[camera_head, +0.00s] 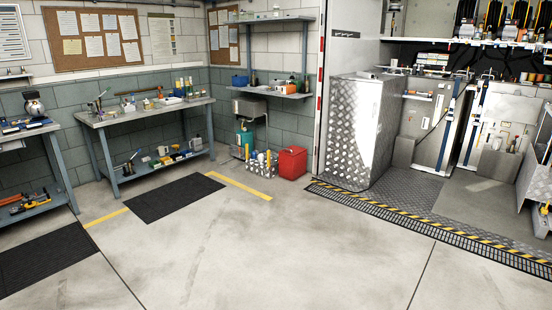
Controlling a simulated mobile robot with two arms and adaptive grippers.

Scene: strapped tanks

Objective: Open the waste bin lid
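A red container (291,163), which looks like the waste bin, stands on the floor at the foot of the back wall, just left of the bay entrance. Its top looks closed, but it is too small in the picture to make out the lid's edge or a handle. Neither of my grippers shows in the head view.
A metal crate of bottles (262,165) stands left of the red container, below a wall sink (250,106). A workbench (150,112) is further left. A tall metal cabinet (352,130) stands to the right. Black mats (173,197) lie flat; the floor (270,245) in front is clear.

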